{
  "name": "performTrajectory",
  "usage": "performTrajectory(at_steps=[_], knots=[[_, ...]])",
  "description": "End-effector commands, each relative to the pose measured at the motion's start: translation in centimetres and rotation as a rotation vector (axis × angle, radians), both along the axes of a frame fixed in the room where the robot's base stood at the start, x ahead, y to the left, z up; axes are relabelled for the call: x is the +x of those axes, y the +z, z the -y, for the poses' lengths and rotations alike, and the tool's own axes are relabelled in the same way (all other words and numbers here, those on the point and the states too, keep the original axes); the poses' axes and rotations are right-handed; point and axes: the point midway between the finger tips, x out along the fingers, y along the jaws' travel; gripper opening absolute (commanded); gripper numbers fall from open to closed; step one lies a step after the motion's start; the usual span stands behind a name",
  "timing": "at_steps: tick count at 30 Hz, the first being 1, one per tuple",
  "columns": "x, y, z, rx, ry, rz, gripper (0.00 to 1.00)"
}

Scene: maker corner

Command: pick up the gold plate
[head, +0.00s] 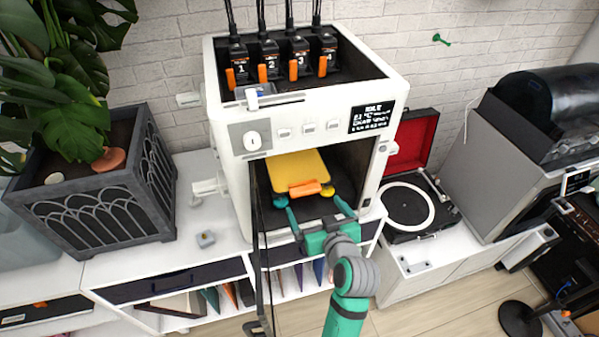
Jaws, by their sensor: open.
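The gold plate (298,170) is a yellow-gold slab inside the white 3D printer (228,154). It lies in the chamber, with an orange tab (305,188) at its front edge. Small round teal and yellow knobs show under its front corners. My gripper (316,211) is green and open, with its two fingers pointing into the chamber opening. The fingers are apart, just in front of and below the orange tab, and hold nothing. I cannot tell whether they touch anything.
The printer's dark door (262,275) hangs open at the left of my arm. A planter (95,185) stands left and a record player (412,205) right. A small grey object (205,239) lies on the white cabinet top, which is otherwise clear there.

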Motion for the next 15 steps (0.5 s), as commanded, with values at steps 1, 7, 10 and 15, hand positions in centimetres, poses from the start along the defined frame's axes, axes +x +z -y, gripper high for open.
performTrajectory(at_steps=[1,7,10,15], knots=[[0.7,-0.3,-0.3,0.002,0.002,-0.001,1.0],[2.2,-1.0,-0.7,0.001,0.0,0.0,1.0],[2.8,-1.1,-0.8,0.001,0.0,0.001,1.0],[4.9,-1.7,-1.3,0.002,-0.001,0.0,1.0]])
